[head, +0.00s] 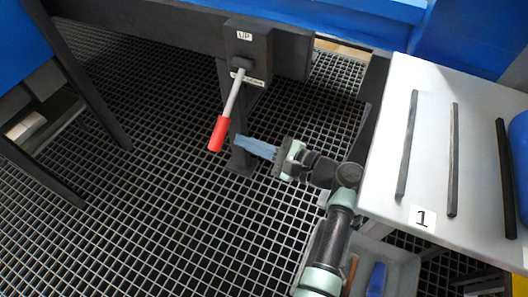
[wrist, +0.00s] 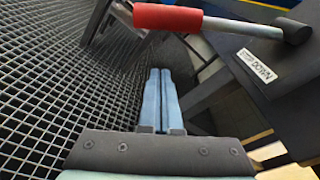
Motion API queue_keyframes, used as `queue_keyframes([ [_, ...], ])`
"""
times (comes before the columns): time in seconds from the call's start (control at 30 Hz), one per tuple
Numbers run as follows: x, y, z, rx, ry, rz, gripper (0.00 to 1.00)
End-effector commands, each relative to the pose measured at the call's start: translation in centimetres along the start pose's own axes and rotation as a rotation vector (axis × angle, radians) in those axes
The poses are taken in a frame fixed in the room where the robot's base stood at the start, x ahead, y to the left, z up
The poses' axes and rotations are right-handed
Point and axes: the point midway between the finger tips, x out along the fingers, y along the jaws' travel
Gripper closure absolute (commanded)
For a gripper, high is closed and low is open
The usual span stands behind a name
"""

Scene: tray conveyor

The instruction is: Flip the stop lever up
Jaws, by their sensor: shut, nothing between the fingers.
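The stop lever (head: 233,97) has a grey rod and a red grip (head: 219,133). It hangs down and slightly left from a dark box (head: 247,52) with an "UP" label at its top and another label, partly covered by the lever, lower down. In the wrist view the red grip (wrist: 167,17) crosses the top, and a label (wrist: 257,70) reading "STOP DOWN" shows beside the rod. My gripper (head: 240,141) has blue fingers, shut and empty. In the head view its tips are just right of the red grip; I cannot tell if they touch it.
A white table (head: 435,155) with dark bars and a "1" label stands at the right, near my arm. A grey bin (head: 398,262) with a blue item sits below it. A dark post (head: 240,160) stands under the lever box. Open grating floor lies at left.

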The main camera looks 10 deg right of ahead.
Motion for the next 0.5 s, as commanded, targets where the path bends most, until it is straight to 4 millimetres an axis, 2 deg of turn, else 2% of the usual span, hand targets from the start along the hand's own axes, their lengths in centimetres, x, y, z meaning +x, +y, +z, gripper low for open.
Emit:
queue_keyframes([
  [0.03, 1.4, 0.4, -0.4, -0.004, -0.003, 0.004, 1.0],
  [0.13, 3.6, 0.4, -0.3, -0.004, -0.004, 0.003, 1.0],
  [0.2, 2.7, 0.1, 0.8, -0.003, 0.0, -0.001, 1.0],
  [0.5, 1.8, 0.0, 3.2, -0.002, 0.001, 0.0, 1.0],
])
